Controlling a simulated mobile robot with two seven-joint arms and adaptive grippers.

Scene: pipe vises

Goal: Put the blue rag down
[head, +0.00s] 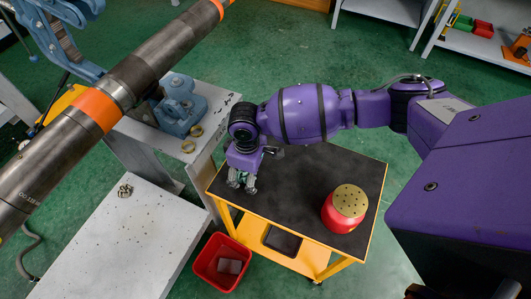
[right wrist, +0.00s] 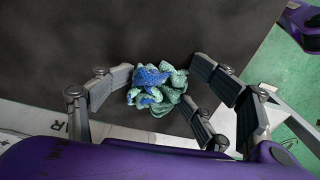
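The blue rag (right wrist: 158,88) is a crumpled blue and teal-green bundle in the middle of the right wrist view. My right gripper (right wrist: 160,84) has its fingers bent inward from both sides, with their tips against the rag. In the head view my right gripper (head: 242,181) points down over the left end of the cart's black top (head: 290,175). The rag is mostly hidden by the fingers there. I cannot tell whether the rag touches the top or hangs just above it. My left gripper is not in view.
A red can with a perforated yellow top (head: 346,222) stands at the cart's right front. A red bin (head: 210,270) sits on the floor. A white bench (head: 125,245) and a blue vise (head: 180,100) are at left, below a long pipe (head: 150,62). The cart's middle is clear.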

